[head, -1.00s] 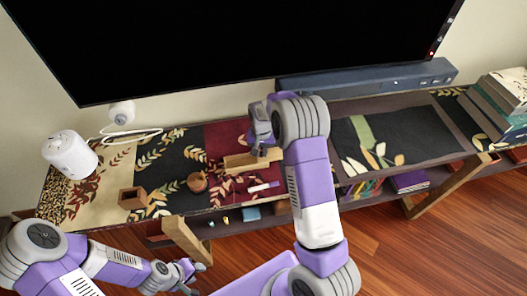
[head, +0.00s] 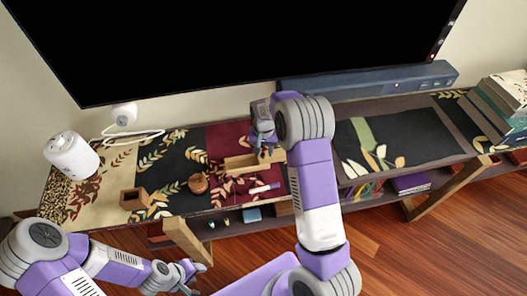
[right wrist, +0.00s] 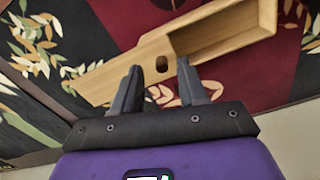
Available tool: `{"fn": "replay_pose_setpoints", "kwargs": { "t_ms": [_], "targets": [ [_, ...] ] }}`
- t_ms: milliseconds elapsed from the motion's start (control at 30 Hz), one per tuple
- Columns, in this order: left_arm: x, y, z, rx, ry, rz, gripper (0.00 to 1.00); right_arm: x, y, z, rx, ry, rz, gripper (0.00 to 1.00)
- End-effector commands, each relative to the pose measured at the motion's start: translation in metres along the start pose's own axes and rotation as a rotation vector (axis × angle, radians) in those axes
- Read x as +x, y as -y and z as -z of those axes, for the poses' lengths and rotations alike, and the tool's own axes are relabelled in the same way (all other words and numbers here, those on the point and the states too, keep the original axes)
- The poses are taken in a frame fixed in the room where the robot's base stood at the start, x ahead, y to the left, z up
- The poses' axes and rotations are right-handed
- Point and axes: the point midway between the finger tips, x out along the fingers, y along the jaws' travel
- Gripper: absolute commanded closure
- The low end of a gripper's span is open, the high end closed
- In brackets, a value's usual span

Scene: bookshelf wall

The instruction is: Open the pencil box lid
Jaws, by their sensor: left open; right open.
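The wooden pencil box (head: 236,164) lies on the dark red part of the shelf-top cloth. In the right wrist view, the box (right wrist: 272,18) shows an open, empty-looking compartment at its right. My right gripper (head: 263,148) is open at the right part of the box. My left gripper (head: 194,277) is open and empty, low in front of the shelf.
A white-and-purple marker-like item (head: 264,188) lies in front of the box. A round brown pot (head: 198,184) and an open wooden cube (head: 133,198) stand to the left. A soundbar (head: 370,82) and the large screen (head: 230,40) are behind. The dark cloth at right (head: 395,138) is clear.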

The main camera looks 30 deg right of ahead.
Motion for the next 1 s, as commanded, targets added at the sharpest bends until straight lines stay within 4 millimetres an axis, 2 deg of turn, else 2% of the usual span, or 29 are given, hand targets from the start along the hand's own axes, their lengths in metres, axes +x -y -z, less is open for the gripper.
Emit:
{"fn": "replay_pose_setpoints", "kwargs": {
  "t_ms": [33, 100, 333, 1000],
  "targets": [
    [-0.005, -0.002, 0.0, 0.0, 0.0, 0.0, 0.57, -0.013, 0.0, 0.001, 0.0, -0.005, 0.003, 0.58],
    [-0.008, -0.003, 0.0, 0.0, 0.0, 0.0, 0.57, -0.026, 0.001, 0.001, 0.0, -0.004, 0.002, 0.58],
    [-0.014, -0.005, -0.001, 0.0, 0.0, 0.0, 0.57, -0.055, 0.0, 0.001, 0.001, -0.003, 0.001, 0.58],
    [-0.015, -0.005, -0.001, 0.0, 0.0, 0.0, 0.57, -0.059, 0.0, 0.0, 0.0, -0.002, 0.001, 0.58]
  ]
}}
